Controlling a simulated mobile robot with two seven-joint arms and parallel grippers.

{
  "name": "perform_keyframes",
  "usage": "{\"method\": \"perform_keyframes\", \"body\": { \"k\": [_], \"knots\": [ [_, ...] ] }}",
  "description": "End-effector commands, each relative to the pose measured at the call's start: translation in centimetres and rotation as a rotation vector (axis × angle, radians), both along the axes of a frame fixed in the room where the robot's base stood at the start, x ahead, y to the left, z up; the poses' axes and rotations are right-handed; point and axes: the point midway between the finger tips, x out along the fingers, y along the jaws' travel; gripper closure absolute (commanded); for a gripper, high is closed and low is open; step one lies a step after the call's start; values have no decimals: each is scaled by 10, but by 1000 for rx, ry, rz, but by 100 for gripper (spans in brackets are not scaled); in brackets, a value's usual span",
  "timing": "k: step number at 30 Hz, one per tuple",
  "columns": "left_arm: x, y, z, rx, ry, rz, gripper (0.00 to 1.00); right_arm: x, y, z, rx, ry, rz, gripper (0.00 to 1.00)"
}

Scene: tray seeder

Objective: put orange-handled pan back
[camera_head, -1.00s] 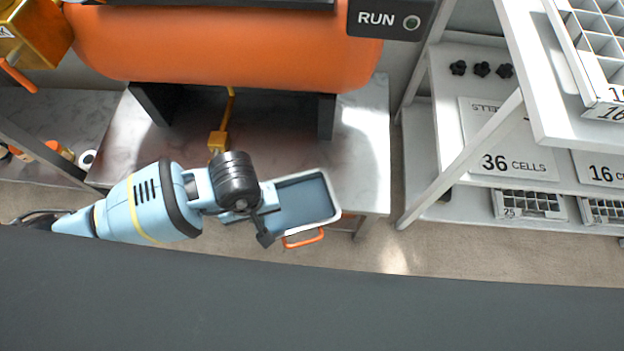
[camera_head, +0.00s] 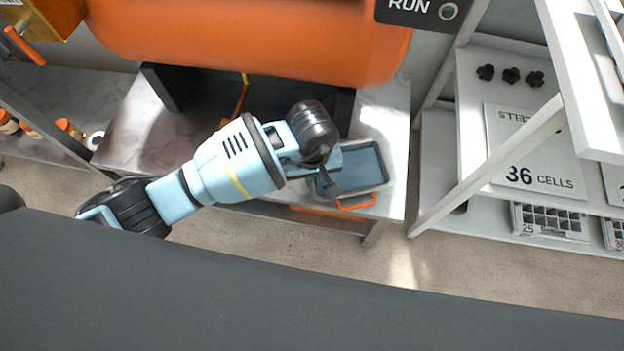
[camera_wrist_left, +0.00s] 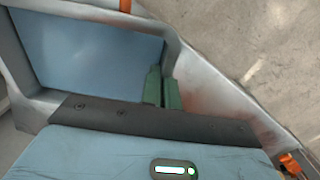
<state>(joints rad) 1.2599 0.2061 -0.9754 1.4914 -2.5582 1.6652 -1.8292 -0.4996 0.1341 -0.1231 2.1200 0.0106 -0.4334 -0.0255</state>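The orange-handled pan (camera_head: 387,185) is a shallow grey tray with a blue-grey inside, and its orange handle (camera_head: 357,204) points toward the front. It appears level over the front right part of the metal table below the orange drum; I cannot tell whether it touches the table. My left gripper (camera_head: 329,178) is at the pan's left end. In the left wrist view, its green fingers (camera_wrist_left: 163,88) are close together at the pan's wall (camera_wrist_left: 208,80) and appear shut on it. My right gripper is not in view.
The orange drum machine (camera_head: 250,40) stands over the metal table (camera_head: 392,112). A white rack (camera_head: 500,145) with trays stands to the right. Bare floor (camera_head: 300,240) lies in front.

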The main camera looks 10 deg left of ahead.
Motion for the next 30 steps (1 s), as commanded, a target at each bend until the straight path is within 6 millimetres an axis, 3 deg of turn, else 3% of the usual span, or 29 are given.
{"method": "perform_keyframes", "body": {
  "k": [3, 6, 17, 23, 30],
  "knots": [
    [-2, -1, -21, -1, 6, 2, 100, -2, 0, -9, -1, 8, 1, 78],
    [-2, -1, -28, -1, 5, 1, 100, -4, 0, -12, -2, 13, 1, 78],
    [0, 0, -30, 1, 0, 0, 100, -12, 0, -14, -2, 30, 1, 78],
    [-1, 0, -30, 1, 2, 0, 76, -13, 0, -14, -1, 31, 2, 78],
    [-1, 0, -30, 1, 2, 0, 76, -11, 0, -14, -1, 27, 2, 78]
  ]
}}
